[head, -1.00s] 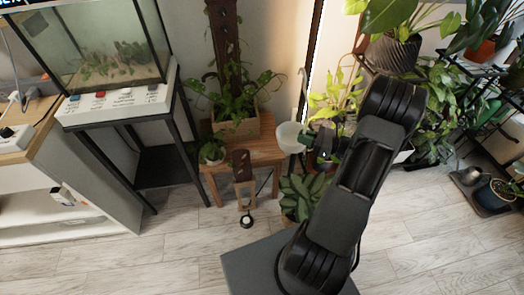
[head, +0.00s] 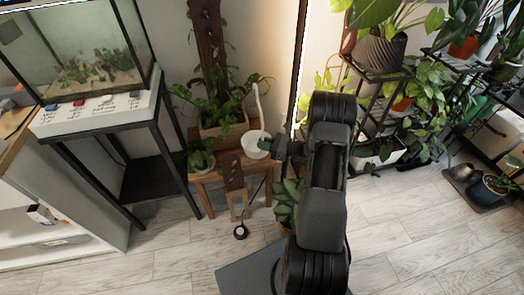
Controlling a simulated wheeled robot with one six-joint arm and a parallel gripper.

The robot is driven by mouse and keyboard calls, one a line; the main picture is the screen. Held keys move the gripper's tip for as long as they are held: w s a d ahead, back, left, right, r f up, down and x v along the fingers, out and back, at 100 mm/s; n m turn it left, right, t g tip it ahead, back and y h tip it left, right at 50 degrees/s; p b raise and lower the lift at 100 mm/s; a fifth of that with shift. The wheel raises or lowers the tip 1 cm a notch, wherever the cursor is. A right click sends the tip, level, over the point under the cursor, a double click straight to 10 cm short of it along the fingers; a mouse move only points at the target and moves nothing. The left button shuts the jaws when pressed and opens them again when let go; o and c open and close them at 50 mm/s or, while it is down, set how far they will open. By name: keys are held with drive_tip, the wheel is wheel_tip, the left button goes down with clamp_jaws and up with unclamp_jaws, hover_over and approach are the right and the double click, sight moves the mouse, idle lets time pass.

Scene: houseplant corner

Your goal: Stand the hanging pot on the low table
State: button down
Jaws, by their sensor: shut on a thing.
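The hanging pot (head: 254,152) is a white bowl with a tall white hanger curving up from it. It looks upright in the head view, at the right end of the low table (head: 207,177), which is wooden. I cannot tell whether its base touches the tabletop. My gripper (head: 268,147) reaches in from the right and is shut on the pot's right side. The fingertips are small and partly hidden by the wrist.
A wooden planter box (head: 226,129) with a leafy plant fills the table's back. A small potted plant (head: 201,158) stands at its left. A leafy floor plant (head: 287,203) is close by my arm. A tank on a black stand is at left.

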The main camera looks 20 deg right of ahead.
drive_tip(key=shift+w+a+f, duration=0.1)
drive_tip(key=shift+w+f, duration=0.05)
drive_tip(key=shift+f, duration=0.15)
drive_tip(key=shift+w+a+f+b, duration=0.15)
drive_tip(key=shift+f+b, duration=0.6)
drive_tip(key=shift+f, duration=0.9)
drive_tip(key=shift+f, duration=0.2)
drive_tip(key=c, duration=1.2)
unclamp_jaws()
